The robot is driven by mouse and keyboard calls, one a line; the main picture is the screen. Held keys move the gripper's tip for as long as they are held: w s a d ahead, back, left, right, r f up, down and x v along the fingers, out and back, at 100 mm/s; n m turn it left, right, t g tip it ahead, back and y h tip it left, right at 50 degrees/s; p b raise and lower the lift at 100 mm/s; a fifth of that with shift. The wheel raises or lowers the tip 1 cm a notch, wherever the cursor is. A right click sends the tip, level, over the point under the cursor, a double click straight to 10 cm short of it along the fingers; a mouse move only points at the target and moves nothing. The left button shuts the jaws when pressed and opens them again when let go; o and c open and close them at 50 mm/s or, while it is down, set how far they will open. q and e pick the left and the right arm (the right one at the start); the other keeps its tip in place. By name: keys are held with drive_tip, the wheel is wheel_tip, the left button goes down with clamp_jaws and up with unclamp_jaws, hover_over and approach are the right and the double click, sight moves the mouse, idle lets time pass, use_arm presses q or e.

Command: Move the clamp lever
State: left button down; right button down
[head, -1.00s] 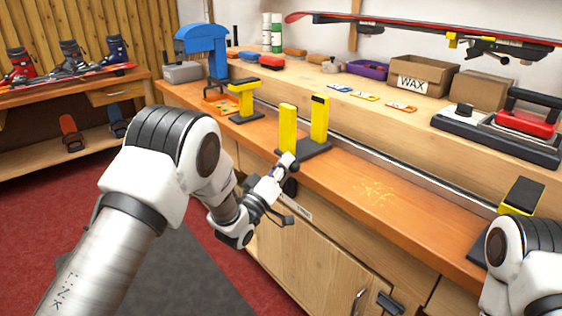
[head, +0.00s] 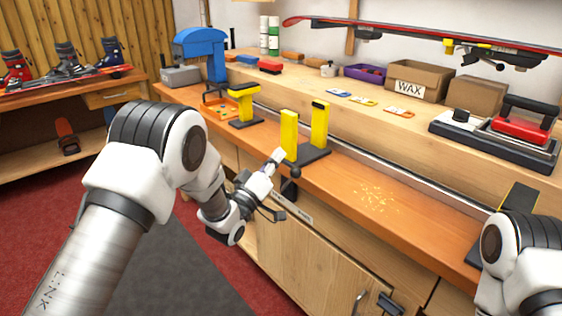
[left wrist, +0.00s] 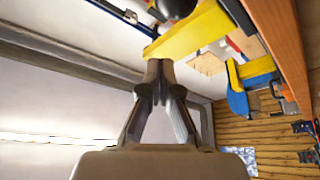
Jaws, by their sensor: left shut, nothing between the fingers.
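The clamp is a black-based vise with two yellow jaws (head: 289,135) at the front edge of the bench. A dark round knob (head: 296,172), seemingly on its lever, sits below the near jaw at the bench edge. In the left wrist view the knob (left wrist: 175,7) shows partly at the top, beside a yellow jaw (left wrist: 188,32). My left gripper (head: 279,156) is shut and empty, close to the near jaw and left of the knob. Its fingertips (left wrist: 158,66) appear right by the jaw's end; I cannot tell whether they touch. My right gripper is out of view.
Another yellow clamp (head: 243,103) stands farther left on the bench (head: 345,185). Yellow shavings (head: 375,198) lie right of the vise. My right arm covers part of a clamp (head: 518,200) at right.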

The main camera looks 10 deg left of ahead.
use_arm(q)
drive_tip(key=v, duration=0.8)
drive_tip(key=shift+s+a+f, duration=0.15)
drive_tip(key=shift+s+f, duration=0.05)
drive_tip(key=shift+f, duration=0.15)
